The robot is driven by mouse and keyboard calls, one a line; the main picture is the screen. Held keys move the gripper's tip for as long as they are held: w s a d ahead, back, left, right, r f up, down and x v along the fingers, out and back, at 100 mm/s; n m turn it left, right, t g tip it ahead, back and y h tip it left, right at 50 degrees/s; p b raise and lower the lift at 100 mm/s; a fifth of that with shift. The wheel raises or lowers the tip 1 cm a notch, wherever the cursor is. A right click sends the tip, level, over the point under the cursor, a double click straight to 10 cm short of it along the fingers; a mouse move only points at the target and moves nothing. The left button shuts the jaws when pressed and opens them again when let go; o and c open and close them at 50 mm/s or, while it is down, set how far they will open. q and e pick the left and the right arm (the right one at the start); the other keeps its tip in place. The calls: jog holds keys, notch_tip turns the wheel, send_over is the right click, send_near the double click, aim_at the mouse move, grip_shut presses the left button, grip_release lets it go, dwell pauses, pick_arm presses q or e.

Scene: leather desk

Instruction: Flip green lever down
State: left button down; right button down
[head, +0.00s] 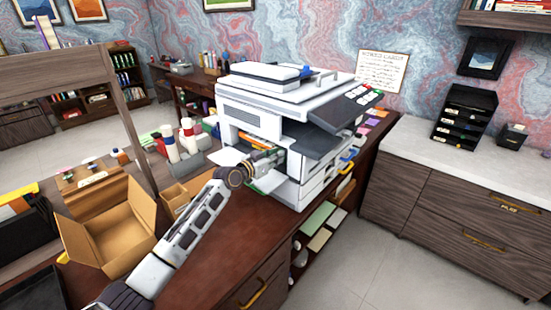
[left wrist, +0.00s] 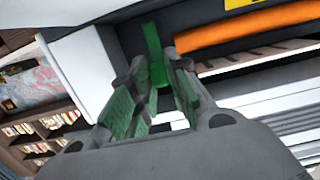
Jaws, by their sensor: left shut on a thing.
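The white printer (head: 262,110) stands on the desk with its side opening facing me. My left gripper (head: 276,158) reaches into that opening. In the left wrist view, the green lever (left wrist: 152,42) hangs inside the printer's dark recess, and its lower end lies between the fingertips of my left gripper (left wrist: 158,80). The gripper is shut on the lever. The arm and gripper hide most of the lever in the head view. My right gripper is not in view.
An orange roller (left wrist: 235,35) lies right of the lever inside the printer. An open cardboard box (head: 110,235) sits on the desk left of my arm. White bottles (head: 188,135) stand behind it. The red-brown desk top (head: 225,250) is clear in front of the printer.

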pick_arm(q)
jog(key=c, duration=1.4)
grip_release()
jog(key=shift+o, duration=0.2)
jog(key=v, duration=1.2)
